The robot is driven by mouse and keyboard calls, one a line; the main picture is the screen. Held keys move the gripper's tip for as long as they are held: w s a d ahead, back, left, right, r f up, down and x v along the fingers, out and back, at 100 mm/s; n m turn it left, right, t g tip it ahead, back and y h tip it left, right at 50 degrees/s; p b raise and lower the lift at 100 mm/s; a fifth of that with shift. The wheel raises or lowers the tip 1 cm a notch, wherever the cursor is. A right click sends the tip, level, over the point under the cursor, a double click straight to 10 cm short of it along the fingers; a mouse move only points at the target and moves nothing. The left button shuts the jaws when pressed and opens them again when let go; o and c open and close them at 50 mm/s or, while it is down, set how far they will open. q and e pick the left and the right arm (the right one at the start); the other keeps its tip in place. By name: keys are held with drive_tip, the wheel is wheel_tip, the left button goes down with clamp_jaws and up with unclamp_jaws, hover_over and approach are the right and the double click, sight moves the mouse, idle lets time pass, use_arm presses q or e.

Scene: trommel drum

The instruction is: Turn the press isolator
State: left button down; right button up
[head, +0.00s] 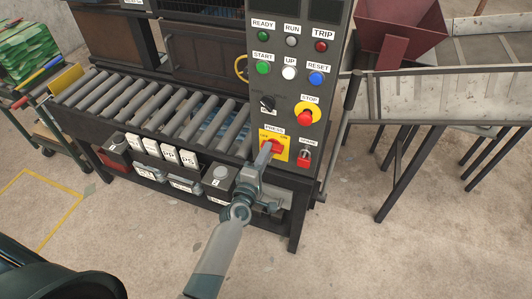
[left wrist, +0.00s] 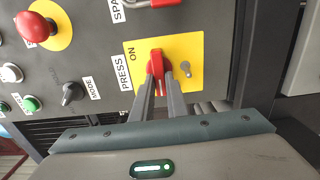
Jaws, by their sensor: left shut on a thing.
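The press isolator (head: 276,146) is a red rotary handle on a yellow plate marked PRESS, low on the grey control panel. OFF is marked at the plate's left and ON at its right. My left gripper (head: 266,153) reaches up from below and is shut on the red handle. In the left wrist view, the two fingers (left wrist: 164,84) grip either side of the red handle (left wrist: 159,56); the ON mark shows beside it, and OFF is hidden. The handle's exact angle is hard to tell. My right gripper is not in view.
A SPARE switch with a red padlock (head: 304,158) sits just right of the isolator. The red STOP button (head: 305,117) and black MODE knob (head: 267,103) are above. A roller conveyor (head: 170,108) lies left; a metal chute (head: 440,98) stands right.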

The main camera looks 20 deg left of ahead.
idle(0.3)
use_arm(q)
drive_tip(key=c, duration=1.7)
unclamp_jaws()
drive_tip(key=shift+c, duration=0.2)
drive_tip(key=shift+s, duration=0.1)
drive_tip(key=s+b, duration=0.3)
drive_tip(key=s, duration=1.4)
drive_tip(key=shift+a+b, duration=0.3)
drive_tip(key=shift+b, duration=0.05)
drive_tip(key=shift+s+f, duration=0.1)
drive_tip(key=shift+f, duration=0.05)
